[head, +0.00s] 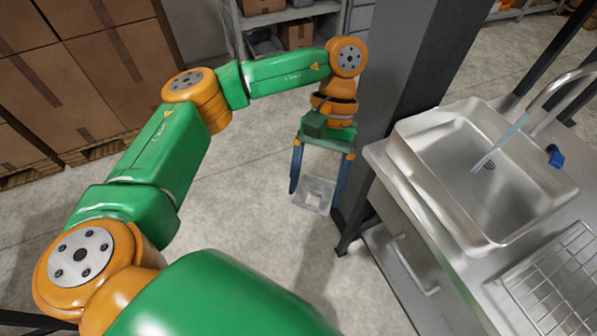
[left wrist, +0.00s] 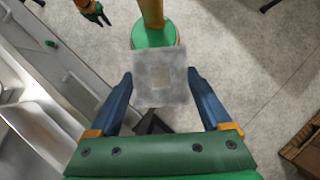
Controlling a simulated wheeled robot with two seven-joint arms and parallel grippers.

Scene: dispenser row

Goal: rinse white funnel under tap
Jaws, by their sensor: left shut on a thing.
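My left gripper (head: 317,190) hangs pointing down beside the dark post, left of the sink. Its blue fingers are shut on a pale, see-through, square-looking piece, which I take as the white funnel (head: 311,199). In the left wrist view the funnel (left wrist: 147,90) sits between the fingertips, with a small square in its middle. The tap (head: 552,88) arches over the steel sink basin (head: 455,150). A thin bluish water stream (head: 498,146) runs from it into the basin. The funnel is outside the basin, away from the water. My right gripper (left wrist: 98,15) shows small in the left wrist view.
A blue tap handle (head: 555,156) stands at the basin's right rim. A wire drying rack (head: 555,285) lies in front of the basin. The dark post (head: 415,70) stands close to my left gripper. Cardboard boxes (head: 75,75) are stacked at left. The floor between is clear.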

